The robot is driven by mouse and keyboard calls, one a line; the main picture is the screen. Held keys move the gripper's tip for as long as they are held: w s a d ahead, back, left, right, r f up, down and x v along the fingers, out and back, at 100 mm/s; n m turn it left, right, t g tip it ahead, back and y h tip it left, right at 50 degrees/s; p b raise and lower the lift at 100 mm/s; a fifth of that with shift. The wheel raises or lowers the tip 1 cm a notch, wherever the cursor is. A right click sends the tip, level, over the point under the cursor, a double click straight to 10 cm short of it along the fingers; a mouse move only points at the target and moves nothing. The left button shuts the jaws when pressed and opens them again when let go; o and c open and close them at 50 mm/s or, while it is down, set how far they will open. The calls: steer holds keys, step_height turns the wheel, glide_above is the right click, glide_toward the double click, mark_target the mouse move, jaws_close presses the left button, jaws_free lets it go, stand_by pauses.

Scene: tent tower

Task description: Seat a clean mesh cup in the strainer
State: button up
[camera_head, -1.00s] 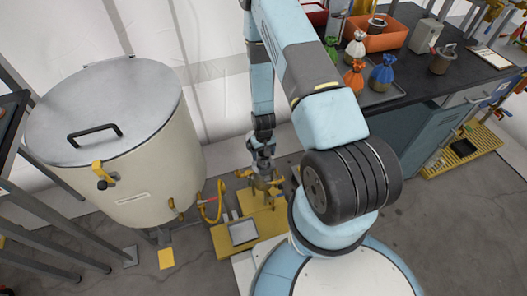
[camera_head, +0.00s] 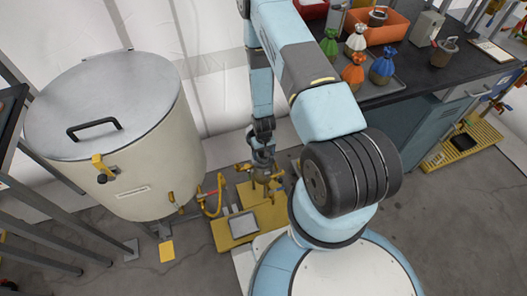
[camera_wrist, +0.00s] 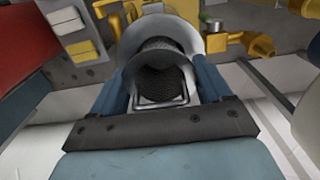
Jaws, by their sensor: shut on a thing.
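My gripper (camera_head: 263,166) points down above the yellow stand (camera_head: 222,236) beside the big tank. In the wrist view my gripper (camera_wrist: 163,95) has its two blue fingers shut on a mesh cup (camera_wrist: 160,84), with dark mesh inside and a thin metal loop at its near side. Right behind the cup is a wide grey metal rim (camera_wrist: 187,27), which looks like the strainer. The cup overlaps it in the picture, and I cannot tell whether the cup sits in it or above it. In the head view the strainer is mostly hidden by my gripper.
Open floor lies front left.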

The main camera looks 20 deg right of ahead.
steer(key=shift+f, duration=0.85)
steer(key=shift+s+f, duration=0.2)
steer(key=shift+f, duration=0.3)
steer(key=shift+w+f, duration=0.1)
steer(key=shift+f, duration=0.1)
steer(key=o, duration=1)
steer(key=shift+w+r, duration=0.15)
steer(key=shift+r, duration=0.35)
steer(key=shift+w+r, duration=0.15)
steer(key=shift+w, duration=0.05)
steer(key=r, duration=1.3)
steer(key=shift+s+r, duration=0.35)
steer(key=shift+r, duration=0.05)
